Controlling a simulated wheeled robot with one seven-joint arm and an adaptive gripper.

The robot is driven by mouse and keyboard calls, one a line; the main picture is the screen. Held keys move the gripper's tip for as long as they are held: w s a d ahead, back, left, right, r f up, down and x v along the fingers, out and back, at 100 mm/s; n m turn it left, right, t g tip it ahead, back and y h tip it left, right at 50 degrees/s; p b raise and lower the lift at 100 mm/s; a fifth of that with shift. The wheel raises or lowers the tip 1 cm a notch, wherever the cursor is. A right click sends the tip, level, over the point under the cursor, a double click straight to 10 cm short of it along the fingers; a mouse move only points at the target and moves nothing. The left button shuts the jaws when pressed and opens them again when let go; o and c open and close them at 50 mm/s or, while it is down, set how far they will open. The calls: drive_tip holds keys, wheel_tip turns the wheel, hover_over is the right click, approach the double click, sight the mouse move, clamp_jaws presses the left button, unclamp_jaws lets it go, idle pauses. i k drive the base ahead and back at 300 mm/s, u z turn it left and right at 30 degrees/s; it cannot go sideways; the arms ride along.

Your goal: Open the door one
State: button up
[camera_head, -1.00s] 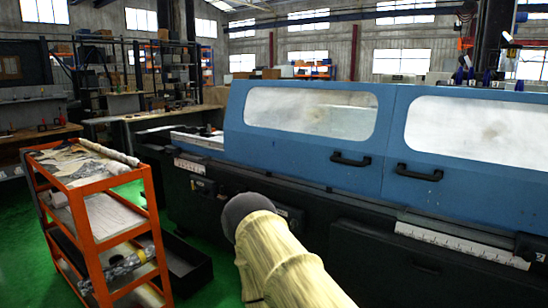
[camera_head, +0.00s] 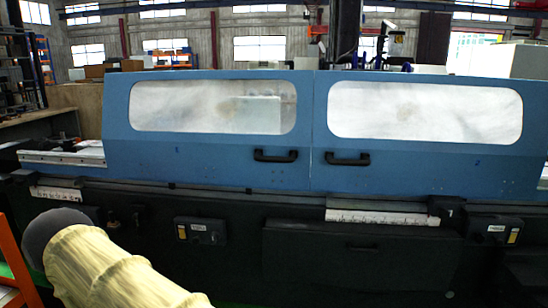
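The blue cylindrical grinder stands across the view with two doors side by side, and their edges meet at a seam near the middle. The left door (camera_head: 200,158) has a hazy window and a black handle (camera_head: 275,156) near the seam. The right door (camera_head: 420,160) has a similar window and a black handle (camera_head: 347,159). Both doors look shut. Small marks on the doors are too small to read clearly. Part of my arm, in a pale yellowish cover, shows at the lower left, apart from the handles. My gripper is not in view.
The grinder's dark base (camera_head: 350,250) runs along the front below the doors, with control boxes such as the one (camera_head: 200,231) at the left. An orange cart edge (camera_head: 12,255) stands at the far left. Green floor shows only in small patches.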

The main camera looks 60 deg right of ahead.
sight(227, 107)
drive_tip(key=z, duration=0.6)
drive_tip(key=i, duration=0.85)
drive_tip(key=z, duration=0.7)
